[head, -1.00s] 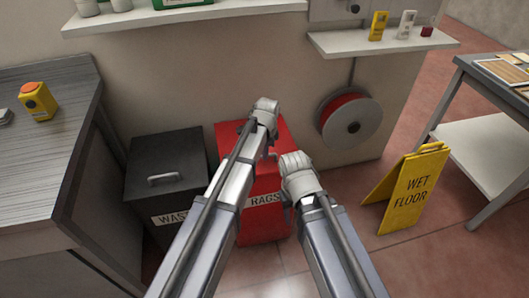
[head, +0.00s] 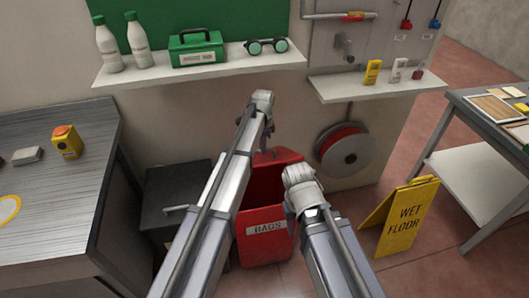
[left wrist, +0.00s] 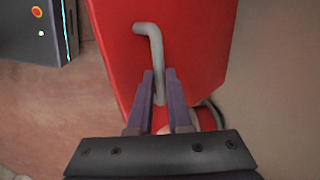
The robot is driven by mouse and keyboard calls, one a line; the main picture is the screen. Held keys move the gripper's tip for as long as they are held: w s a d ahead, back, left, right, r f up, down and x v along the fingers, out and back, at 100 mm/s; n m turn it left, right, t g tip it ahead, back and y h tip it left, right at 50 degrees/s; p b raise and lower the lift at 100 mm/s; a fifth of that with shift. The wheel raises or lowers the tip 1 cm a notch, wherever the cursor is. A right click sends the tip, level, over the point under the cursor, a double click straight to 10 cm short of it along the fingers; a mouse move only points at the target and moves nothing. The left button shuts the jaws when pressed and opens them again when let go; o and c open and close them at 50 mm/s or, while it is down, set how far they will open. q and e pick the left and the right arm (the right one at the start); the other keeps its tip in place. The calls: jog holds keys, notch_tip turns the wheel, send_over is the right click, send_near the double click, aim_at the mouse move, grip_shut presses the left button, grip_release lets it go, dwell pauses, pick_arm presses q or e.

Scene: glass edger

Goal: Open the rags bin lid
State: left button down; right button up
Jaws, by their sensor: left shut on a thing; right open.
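The red rags bin (head: 265,250) stands against the wall in the head view, its white RAGS label facing me. Its lid (head: 284,157) is tilted up at the back, and the dark red inside shows. In the left wrist view the red lid (left wrist: 200,40) fills the middle, with a bent grey handle (left wrist: 150,40). My left gripper (left wrist: 160,88) is shut on this handle. In the head view my left gripper (head: 267,132) is above the bin's rear. My right gripper (head: 300,180) is at the bin's right front side; its fingers are mostly hidden by its wrist.
A dark grey bin (head: 165,185) stands left of the rags bin, beside the workbench (head: 60,225). A hose reel (head: 343,150) is on the wall to the right. A yellow wet floor sign (head: 410,215) stands at right. Shelves (head: 200,68) run above.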

pick_arm(q)
jog(key=shift+w+a+r, duration=0.15)
jog(key=shift+w, duration=0.3)
jog(key=shift+w+a+r, duration=0.15)
jog(key=shift+w, duration=0.25)
jog(key=c, duration=1.2)
grip_release()
jog(key=shift+o, duration=0.7)
jog(key=shift+w+f, duration=0.1)
jog(key=shift+f, duration=0.05)
jog(key=shift+o, duration=1.1)
